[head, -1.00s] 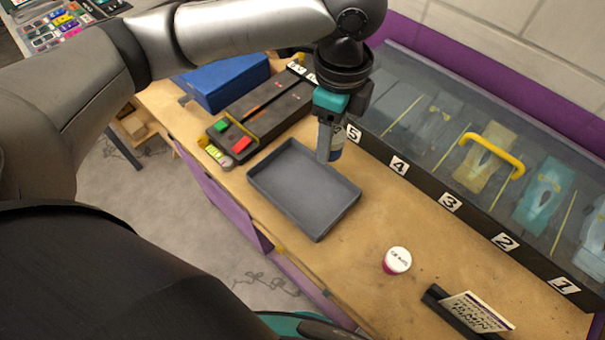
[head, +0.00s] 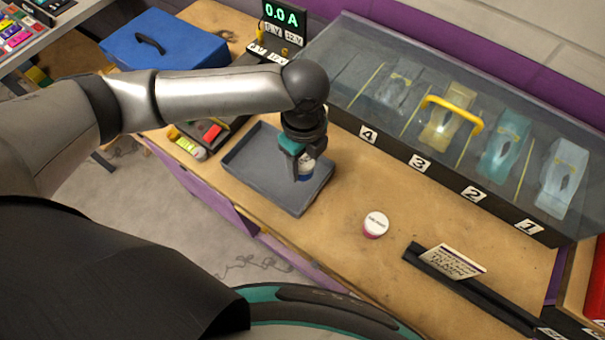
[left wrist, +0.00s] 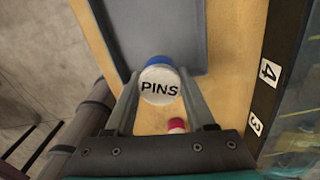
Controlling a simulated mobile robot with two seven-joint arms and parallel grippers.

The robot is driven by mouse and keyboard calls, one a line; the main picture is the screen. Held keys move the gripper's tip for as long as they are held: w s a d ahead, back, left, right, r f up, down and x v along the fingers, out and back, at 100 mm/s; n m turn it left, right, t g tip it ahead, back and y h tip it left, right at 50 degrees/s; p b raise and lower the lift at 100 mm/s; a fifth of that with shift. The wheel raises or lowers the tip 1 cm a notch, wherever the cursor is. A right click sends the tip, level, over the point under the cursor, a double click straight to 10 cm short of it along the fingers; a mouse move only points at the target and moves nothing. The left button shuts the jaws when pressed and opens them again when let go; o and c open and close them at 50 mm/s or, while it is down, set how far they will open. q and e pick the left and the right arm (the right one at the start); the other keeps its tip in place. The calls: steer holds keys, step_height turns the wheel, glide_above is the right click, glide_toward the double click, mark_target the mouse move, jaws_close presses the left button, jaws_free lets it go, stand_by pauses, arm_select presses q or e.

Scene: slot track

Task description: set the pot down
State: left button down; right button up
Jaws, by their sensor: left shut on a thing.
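My left gripper (head: 301,168) points down and is shut on a small pot (head: 307,163) with a white lid and a blue body. In the left wrist view the pot (left wrist: 160,85) sits between the two fingers, and its lid reads PINS. In the head view the pot overlaps the right part of the grey tray (head: 258,172). In the left wrist view it overlaps the edge of the tray (left wrist: 150,25). I cannot tell whether its base touches anything. My right gripper is not in view.
A second pot (head: 375,225), white-lidded and pink, stands on the bench (head: 345,210) right of the tray. A clear-lidded case (head: 440,120) with numbered bays runs along the back. A black slotted bar (head: 475,285) with a card lies front right. A blue box (head: 165,50) is back left.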

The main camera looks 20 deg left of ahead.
mark_target(303, 185)
arm_select(q)
steer(key=shift+f+b, duration=0.3)
steer(key=shift+f, duration=2.6)
steer(key=shift+f, duration=0.1)
steer(key=shift+c, duration=1.2)
jaws_free()
step_height(303, 185, up, 12)
steer(key=shift+r+p, duration=0.15)
steer(key=shift+p, duration=0.5)
